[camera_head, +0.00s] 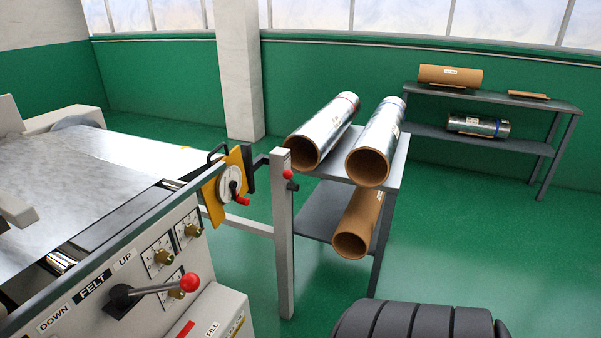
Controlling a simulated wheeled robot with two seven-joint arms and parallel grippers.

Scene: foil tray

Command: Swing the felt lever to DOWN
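The felt lever (151,290) is a grey metal rod with a red ball knob (190,283), on a dark pivot on the machine's sloping front panel. From the pivot the rod points right, toward the UP side and away from the DOWN label. The panel's labels read DOWN (55,318), FELT (94,287) and UP (125,260), along the panel above the lever. Neither of my grippers is in view, and nothing is touching the lever.
Dial knobs (162,257) sit close behind the lever. A yellow bracket with a red-handled crank (231,184) and a grey post (282,235) stand to the right. A rack (399,165) holds foil rolls. A dark ribbed form (420,320) fills the bottom right.

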